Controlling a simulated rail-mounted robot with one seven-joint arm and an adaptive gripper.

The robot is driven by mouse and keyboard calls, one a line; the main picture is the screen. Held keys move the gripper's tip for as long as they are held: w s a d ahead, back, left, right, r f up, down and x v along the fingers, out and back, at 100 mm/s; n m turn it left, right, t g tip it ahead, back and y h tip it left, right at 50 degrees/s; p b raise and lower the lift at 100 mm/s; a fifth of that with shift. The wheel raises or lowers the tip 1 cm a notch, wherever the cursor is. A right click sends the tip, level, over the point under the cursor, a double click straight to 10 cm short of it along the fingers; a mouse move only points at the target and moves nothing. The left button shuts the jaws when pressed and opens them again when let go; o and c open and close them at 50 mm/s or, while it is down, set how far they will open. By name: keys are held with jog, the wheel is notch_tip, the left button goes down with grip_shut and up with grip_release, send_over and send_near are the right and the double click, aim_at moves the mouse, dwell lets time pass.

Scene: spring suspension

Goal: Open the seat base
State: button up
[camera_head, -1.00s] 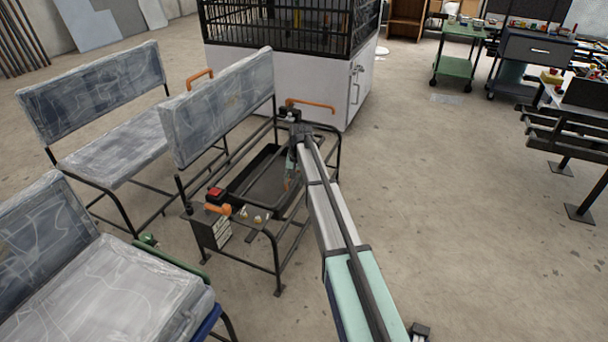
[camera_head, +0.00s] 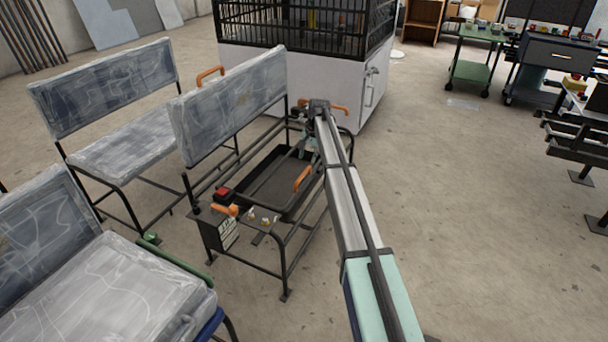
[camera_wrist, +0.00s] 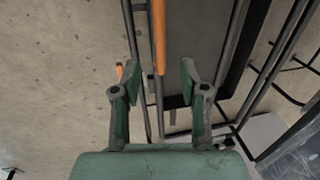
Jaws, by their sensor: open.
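The middle bench has an upright, film-wrapped backrest (camera_head: 228,105). Below it is an open black frame with a dark, shallow tray-like base (camera_head: 262,192), which I take for the seat base. An orange handle (camera_head: 303,179) stands at its right side. My gripper (camera_head: 309,147) is beyond this handle, over the frame's far right part, partly hidden by my arm. In the wrist view my gripper (camera_wrist: 158,72) is open, with green-padded fingers apart. An orange bar (camera_wrist: 159,38) runs ahead of the gap between them, and the fingers do not close on it.
A red button (camera_head: 222,193) and an orange lever (camera_head: 225,210) are on the frame's near-left panel. Another wrapped bench (camera_head: 110,260) stands at the lower left. A white cabinet with a black cage (camera_head: 335,85) is close behind.

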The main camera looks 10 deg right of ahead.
aim_at(303, 174)
jog(key=f, duration=0.3)
jog(key=a+f+b, duration=0.1)
jog(key=f, duration=0.2)
jog(key=w+f, duration=0.1)
jog(key=f, duration=0.2)
jog(key=shift+a, duration=0.25)
grip_shut()
